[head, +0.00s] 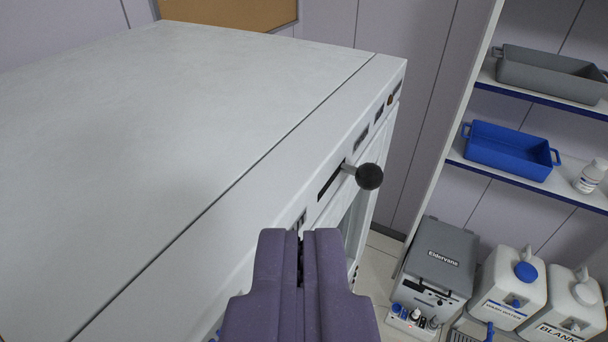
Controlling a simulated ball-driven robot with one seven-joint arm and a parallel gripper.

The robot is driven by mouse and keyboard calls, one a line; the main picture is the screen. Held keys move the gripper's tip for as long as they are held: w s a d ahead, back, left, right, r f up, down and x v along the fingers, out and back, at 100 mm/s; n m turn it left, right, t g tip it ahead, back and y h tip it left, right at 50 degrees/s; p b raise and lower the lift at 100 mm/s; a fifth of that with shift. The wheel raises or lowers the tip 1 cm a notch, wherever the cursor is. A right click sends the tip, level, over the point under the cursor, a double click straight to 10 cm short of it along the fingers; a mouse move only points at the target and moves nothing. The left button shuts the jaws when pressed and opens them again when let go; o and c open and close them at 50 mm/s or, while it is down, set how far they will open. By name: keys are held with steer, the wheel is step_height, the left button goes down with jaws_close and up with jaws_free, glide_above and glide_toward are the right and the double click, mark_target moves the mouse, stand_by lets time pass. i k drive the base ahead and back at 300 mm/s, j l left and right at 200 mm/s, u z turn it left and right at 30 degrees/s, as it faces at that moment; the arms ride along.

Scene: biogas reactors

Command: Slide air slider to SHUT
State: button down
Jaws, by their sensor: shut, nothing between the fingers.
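The air slider is a dark round knob (369,176) on a short metal stem, standing out from a dark slot (330,181) in the upper front edge of a white cabinet (230,130). The stem is at the far end of the slot as I see it. Small labels sit on the edge beyond and before the slot, too small to read. My purple gripper (300,236) is shut and empty, in front of the cabinet edge, nearer to me than the knob and apart from it. It hides part of the cabinet front.
At the right, a shelf holds a grey tray (550,75), a blue tray (509,151) and a white bottle (591,176). Below stand a grey box (437,262) and white canisters (508,289). A strip of floor shows between cabinet and shelf.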

mark_target(369, 176)
steer(key=i+l+u, duration=0.15)
steer(key=i+l, duration=0.4)
steer(key=i+l+u, duration=0.1)
steer(key=i+l, duration=0.4)
steer(key=l, duration=0.2)
